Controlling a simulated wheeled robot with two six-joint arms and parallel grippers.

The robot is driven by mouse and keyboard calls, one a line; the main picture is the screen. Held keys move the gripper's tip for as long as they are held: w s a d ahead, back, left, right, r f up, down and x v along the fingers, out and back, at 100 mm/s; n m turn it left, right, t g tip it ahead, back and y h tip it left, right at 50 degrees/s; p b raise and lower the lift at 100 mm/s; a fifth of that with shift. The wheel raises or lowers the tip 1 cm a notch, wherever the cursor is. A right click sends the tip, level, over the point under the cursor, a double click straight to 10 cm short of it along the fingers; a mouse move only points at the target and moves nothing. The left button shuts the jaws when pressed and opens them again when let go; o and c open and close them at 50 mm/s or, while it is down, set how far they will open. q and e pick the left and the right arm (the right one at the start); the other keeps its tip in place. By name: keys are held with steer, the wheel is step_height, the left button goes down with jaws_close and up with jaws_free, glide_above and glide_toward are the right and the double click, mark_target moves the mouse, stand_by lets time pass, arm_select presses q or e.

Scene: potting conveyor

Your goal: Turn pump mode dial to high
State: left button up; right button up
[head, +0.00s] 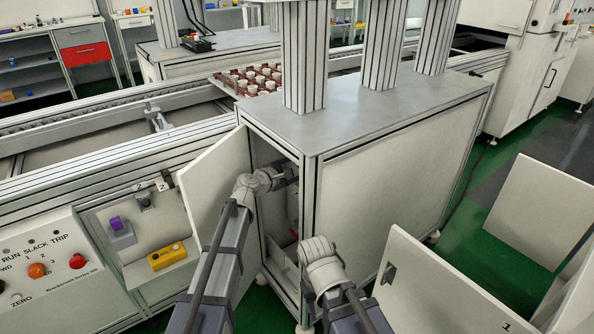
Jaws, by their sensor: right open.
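A grey-topped cabinet (400,105) stands in the middle with its left compartment open. My left arm reaches into the opening, and its dark gripper (287,171) is inside, too shaded to show its fingers. A pale upright part (293,207) shows inside below it. My right gripper (310,292) is low at the cabinet's front corner, open, largely hidden by its own wrist. The pump mode dial cannot be made out; the interior is shaded and partly blocked by my arms.
An open door (215,180) stands left of the compartment, and another white panel (430,285) is at right. A control panel (50,270) with knobs and a yellow box (167,256) are at left. A tray of pots (232,88) is behind.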

arm_select(q)
steer(key=shift+w+d, duration=0.25)
steer(key=shift+w, duration=0.05)
steer(key=shift+c, duration=0.2)
jaws_close()
